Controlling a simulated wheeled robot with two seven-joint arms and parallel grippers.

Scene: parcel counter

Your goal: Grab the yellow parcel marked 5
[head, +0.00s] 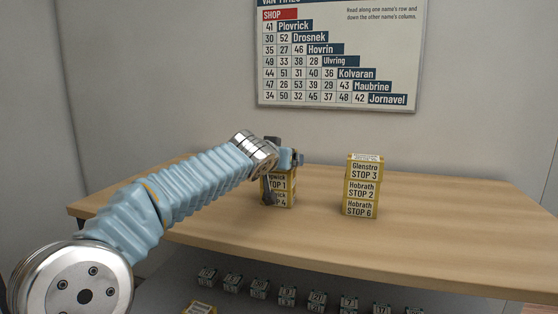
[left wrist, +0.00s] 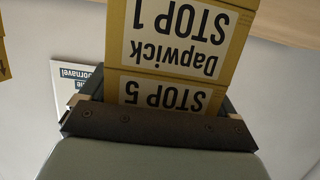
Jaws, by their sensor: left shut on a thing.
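The yellow parcel marked STOP 5 (left wrist: 170,94) shows upside down in the left wrist view, between the fingers of my left gripper (left wrist: 160,100). It meets the parcel marked Dapwick STOP 1 (left wrist: 180,38) with no visible gap. In the head view my left gripper (head: 284,158) is at the top of the left stack and hides parcel 5. Below it are the STOP 1 parcel (head: 278,184) and a parcel marked STOP 4 (head: 284,200), both partly covered by a finger. My right gripper is not in view.
A second stack stands to the right on the wooden counter (head: 440,220), with STOP 3 (head: 365,172), STOP 2 (head: 361,190) and STOP 6 (head: 358,209) from top down. A wall chart (head: 340,55) hangs behind. Several small labelled boxes (head: 287,295) are below the counter's front edge.

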